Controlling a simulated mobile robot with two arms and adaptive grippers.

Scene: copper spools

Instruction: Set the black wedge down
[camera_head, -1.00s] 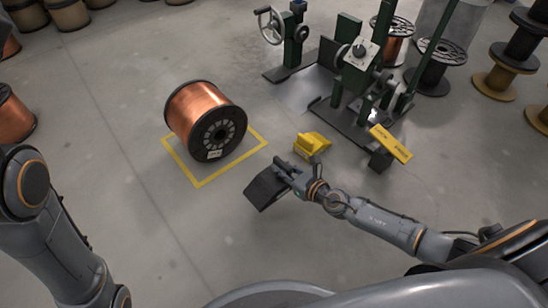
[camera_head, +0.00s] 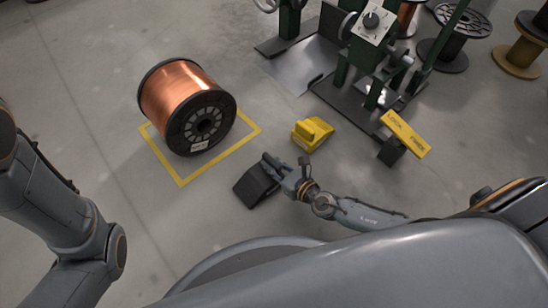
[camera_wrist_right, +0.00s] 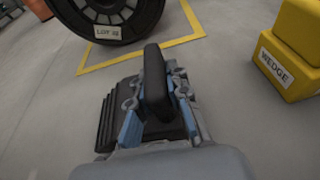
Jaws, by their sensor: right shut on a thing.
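My right gripper is shut on the wedge's raised handle. In the right wrist view the handle (camera_wrist_right: 155,80) stands between the blue-grey fingers, with the ribbed wedge body (camera_wrist_right: 108,122) below. I cannot tell for sure whether the wedge's underside touches the floor. My left gripper is out of view; only my left arm shows at the left.
A copper spool (camera_head: 203,122) labelled "LOT" stands inside a yellow floor square (camera_head: 222,157). A yellow wedge (camera_head: 312,133) lies right of it. A green machine (camera_head: 367,50) with a yellow bar (camera_head: 405,134) stands at the upper right. Floor left of the square is clear.

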